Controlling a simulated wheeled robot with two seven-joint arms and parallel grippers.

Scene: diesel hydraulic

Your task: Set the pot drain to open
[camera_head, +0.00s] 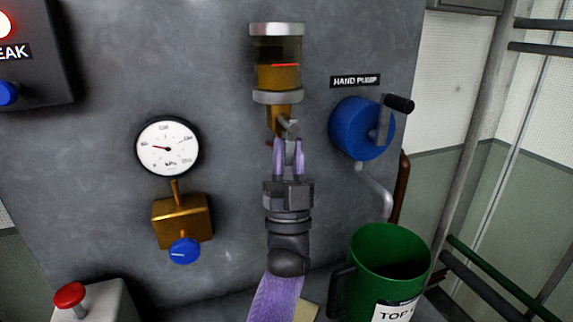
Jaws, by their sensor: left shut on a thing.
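The sight pot (278,76) is a clear cylinder with metal caps, mounted on the grey panel at the upper middle. It holds amber fluid, with a red line near the fluid's top. Below it is a brass fitting (275,117) with a small grey drain handle (290,127). My left gripper (289,145) points up from below, its purple fingers shut on the drain handle under the pot. The fingers partly hide the handle, so its exact angle is hard to tell. My right gripper is not in view.
A blue hand pump (358,128) with a crank sits to the right. A green bucket (365,258) stands below it. A pressure gauge (168,147) and a brass block with a blue knob (184,251) are on the left. A red button (69,295) is at lower left.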

